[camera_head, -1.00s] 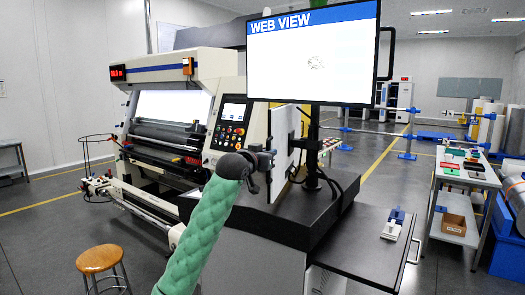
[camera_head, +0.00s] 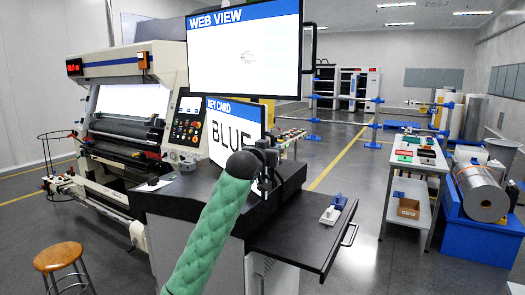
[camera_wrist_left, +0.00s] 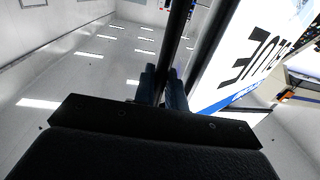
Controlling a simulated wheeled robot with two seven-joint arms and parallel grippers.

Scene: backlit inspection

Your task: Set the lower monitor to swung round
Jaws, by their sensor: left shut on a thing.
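The lower monitor (camera_head: 226,130) faces my head camera at a slant, and its screen reads "KEY CARD" and "BLUE". My left gripper (camera_head: 266,184) is at its right edge, and the green-sleeved arm hides its lower right part. In the left wrist view the lower monitor (camera_wrist_left: 245,55) is at the right. There the fingers of my left gripper (camera_wrist_left: 163,88) are shut on a dark upright bar (camera_wrist_left: 178,45) along the screen's edge, which looks like the monitor's handle. My right gripper is not in view.
The upper monitor (camera_head: 245,52), reading "WEB VIEW", hangs just above. A black desk (camera_head: 290,232) with a small blue and white device (camera_head: 333,208) lies to the right. A wooden stool (camera_head: 58,257) stands at front left, and a parts table (camera_head: 418,165) at right.

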